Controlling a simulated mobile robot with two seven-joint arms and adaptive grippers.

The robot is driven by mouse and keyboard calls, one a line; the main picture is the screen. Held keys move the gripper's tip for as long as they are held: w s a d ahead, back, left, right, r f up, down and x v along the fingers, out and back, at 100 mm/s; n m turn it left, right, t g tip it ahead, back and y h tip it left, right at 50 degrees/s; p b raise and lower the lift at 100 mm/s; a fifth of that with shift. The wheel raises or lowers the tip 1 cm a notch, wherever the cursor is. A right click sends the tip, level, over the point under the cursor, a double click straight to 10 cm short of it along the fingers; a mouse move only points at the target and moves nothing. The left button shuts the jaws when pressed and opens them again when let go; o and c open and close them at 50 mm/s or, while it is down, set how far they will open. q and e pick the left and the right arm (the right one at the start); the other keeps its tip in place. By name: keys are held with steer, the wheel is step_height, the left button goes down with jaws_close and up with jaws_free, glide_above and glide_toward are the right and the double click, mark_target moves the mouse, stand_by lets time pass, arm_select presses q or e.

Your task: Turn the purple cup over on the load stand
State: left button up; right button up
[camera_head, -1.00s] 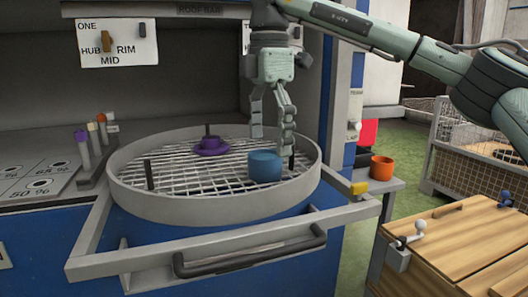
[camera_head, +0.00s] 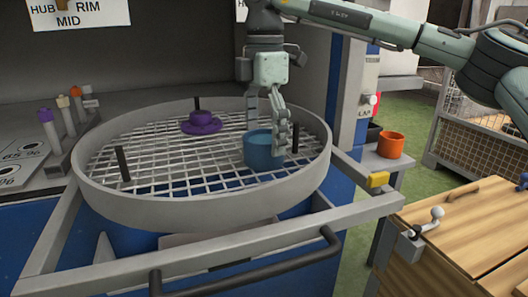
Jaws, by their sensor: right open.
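The purple cup (camera_head: 203,117) sits on a wider purple piece, like a saucer or flange, on the round mesh turntable (camera_head: 130,212), towards the back. I cannot tell for sure which way up it is. A blue cup (camera_head: 262,155) stands upright on the mesh nearer the front right. My right gripper (camera_head: 268,122) points down at the blue cup with its fingers apart. One finger overlaps the cup's right rim in the picture; I cannot tell whether it touches. The purple cup is left of this gripper, clear of it. My left gripper is not in view.
Dark upright posts (camera_head: 122,163) stand on the turntable inside its grey rim. An orange cup (camera_head: 391,144) stands on a grey side shelf at the right, beside a wooden-topped box (camera_head: 475,235). A dark handle bar (camera_head: 245,262) crosses the front.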

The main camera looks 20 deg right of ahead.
steer(key=shift+f, duration=0.45)
steer(key=shift+c, duration=0.3)
steer(key=c, duration=1.2)
steer(key=shift+c, duration=0.5)
steer(key=shift+r, duration=0.2)
